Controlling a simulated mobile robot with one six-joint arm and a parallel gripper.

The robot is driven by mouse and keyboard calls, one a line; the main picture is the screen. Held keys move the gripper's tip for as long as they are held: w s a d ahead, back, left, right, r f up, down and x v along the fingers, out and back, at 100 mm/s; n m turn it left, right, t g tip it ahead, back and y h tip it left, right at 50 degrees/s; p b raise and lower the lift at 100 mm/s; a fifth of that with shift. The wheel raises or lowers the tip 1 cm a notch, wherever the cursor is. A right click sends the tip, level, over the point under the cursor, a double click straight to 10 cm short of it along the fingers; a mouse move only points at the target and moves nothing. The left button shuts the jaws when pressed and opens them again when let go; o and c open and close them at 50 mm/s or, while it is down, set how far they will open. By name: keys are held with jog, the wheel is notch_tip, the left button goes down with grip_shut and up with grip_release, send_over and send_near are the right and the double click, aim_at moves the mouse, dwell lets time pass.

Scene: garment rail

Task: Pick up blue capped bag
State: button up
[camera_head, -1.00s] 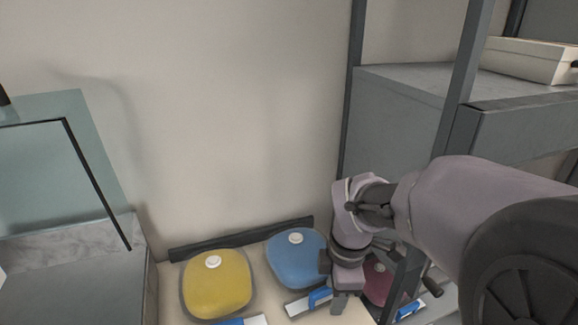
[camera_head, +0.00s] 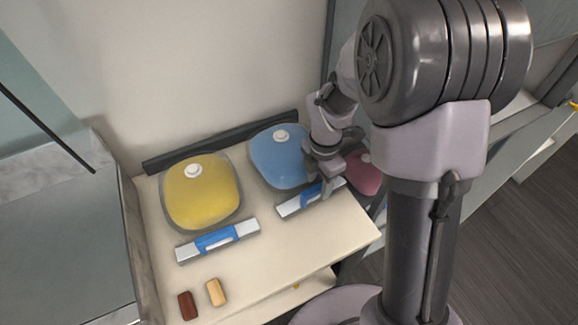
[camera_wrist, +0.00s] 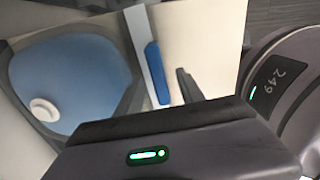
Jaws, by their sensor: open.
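The blue capped bag (camera_head: 279,158) is a rounded blue pouch with a white cap, lying on the cream tabletop between a yellow bag and a dark pink one. My gripper (camera_head: 323,190) is open and empty just right of the blue bag, over the blue and white packet in front of it. In the wrist view the blue bag (camera_wrist: 68,80) fills the left side, with its white cap at the lower left. One dark finger overlaps the bag's right edge there; I cannot tell if it touches.
The yellow capped bag (camera_head: 203,196) lies left of the blue one. The pink bag (camera_head: 363,172) is partly hidden behind my arm. Blue and white packets (camera_head: 218,241) lie in front. A brown block (camera_head: 187,305) and a tan block (camera_head: 216,292) sit near the front left. A dark strip (camera_head: 222,142) edges the back.

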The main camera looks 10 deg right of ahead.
aim_at(318, 186)
notch_tip(318, 186, down, 4)
jog(key=shift+r+b, duration=0.15)
jog(key=shift+b, duration=0.5)
jog(key=shift+r, duration=0.15)
jog(key=shift+w, duration=0.1)
grip_shut()
dwell(0.5)
